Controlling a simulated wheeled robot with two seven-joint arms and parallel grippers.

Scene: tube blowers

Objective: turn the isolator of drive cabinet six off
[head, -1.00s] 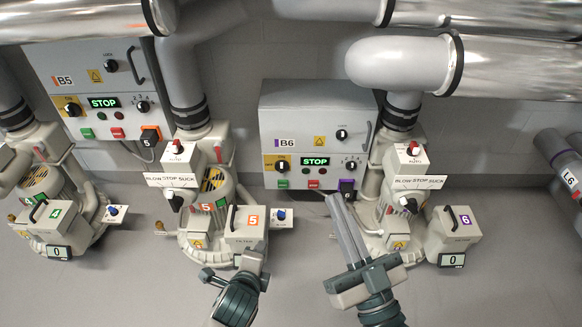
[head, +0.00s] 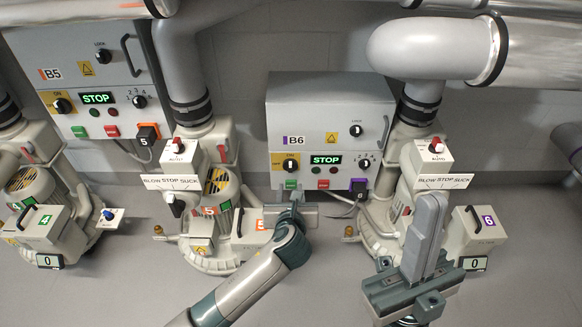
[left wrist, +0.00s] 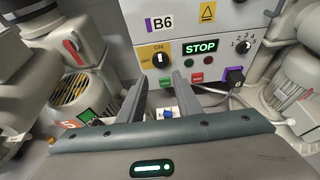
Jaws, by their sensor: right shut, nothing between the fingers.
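Drive cabinet B6 (head: 330,110) is a grey box on the back wall. Its isolator (head: 291,165) is a black rotary knob on a yellow plate at the cabinet's left, and it shows in the left wrist view (left wrist: 162,58). In the left wrist view its handle looks upright, towards ON at the top; OFF is at the left. My left gripper (head: 296,199) is open and empty below the cabinet. Its fingers (left wrist: 161,78) lie below the isolator in the wrist view, apart from it. My right gripper (head: 432,205) is shut and empty, in front of blower six.
The STOP display (head: 326,160), green button (head: 290,184), red button (head: 323,184) and selector knob (head: 364,164) sit close to the isolator. Blower six (head: 440,180) stands right, blower five (head: 205,185) left. Cabinet B5 (head: 85,70) hangs further left.

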